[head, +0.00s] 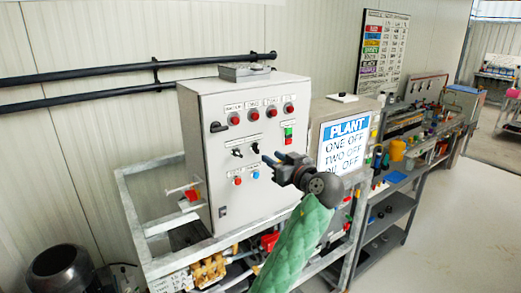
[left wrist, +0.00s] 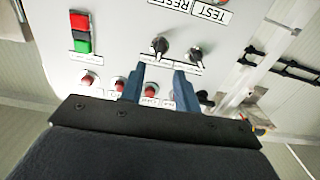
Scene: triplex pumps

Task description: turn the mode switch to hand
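The grey control cabinet (head: 245,190) carries two black rotary switches, a left one (head: 237,153) and a right one (head: 255,148). They also show in the left wrist view, the right one (left wrist: 160,45) and the left one (left wrist: 195,54), where the panel appears upside down. Their labels are too small to read, so I cannot tell which is the mode switch. My left gripper (head: 267,160) is in front of the panel near the switches. Its two blue fingers (left wrist: 160,72) are apart with nothing between them. No contact with a switch shows. My right gripper is not in view.
Red lamps (head: 272,111) line the panel's upper part, beside a green and red button pair (head: 288,135). Lower buttons (head: 255,175) sit below the switches. A black handle (head: 217,127) projects at left. A plant sign (head: 345,140) and cluttered bench (head: 400,180) stand to the right.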

